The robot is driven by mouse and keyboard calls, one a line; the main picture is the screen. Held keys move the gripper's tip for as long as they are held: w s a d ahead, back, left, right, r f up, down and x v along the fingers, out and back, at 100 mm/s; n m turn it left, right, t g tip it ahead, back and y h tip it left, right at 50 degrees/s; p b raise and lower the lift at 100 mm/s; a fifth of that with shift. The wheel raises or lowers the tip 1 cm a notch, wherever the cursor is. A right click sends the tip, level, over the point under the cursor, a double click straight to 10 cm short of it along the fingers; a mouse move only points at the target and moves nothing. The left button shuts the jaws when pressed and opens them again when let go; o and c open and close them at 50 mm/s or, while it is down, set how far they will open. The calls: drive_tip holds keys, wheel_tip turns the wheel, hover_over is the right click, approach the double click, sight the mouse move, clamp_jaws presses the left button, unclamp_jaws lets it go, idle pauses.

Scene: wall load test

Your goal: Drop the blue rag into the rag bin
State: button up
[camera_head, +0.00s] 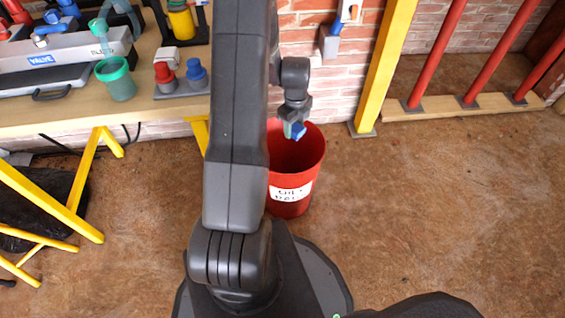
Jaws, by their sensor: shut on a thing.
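The red rag bin (312,165) stands on the floor just beyond my base, with a white handwritten label on its front. Its mouth is open, and the left part of the bin is hidden by my arm. My gripper (296,127) points down over the far part of the bin's mouth. It is shut on the blue rag (299,134), of which only a small part shows below the fingers. The rag appears above or at the rim; its exact height is hard to tell.
A workbench (150,112) with tools, a green cup (115,78) and red and blue pieces stands at the left on yellow legs. A yellow post (383,65) and red poles (437,55) stand at the right. The floor at right is clear.

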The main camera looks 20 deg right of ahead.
drive_tip(key=shift+w, duration=0.3)
drive_tip(key=shift+f, duration=0.2)
wheel_tip(320, 180, down, 6)
drive_tip(key=b, duration=0.4)
drive_tip(key=shift+r, duration=0.2)
drive_tip(key=o, duration=1.1)
wheel_tip(320, 180, up, 14)
drive_tip(key=p, duration=0.4)
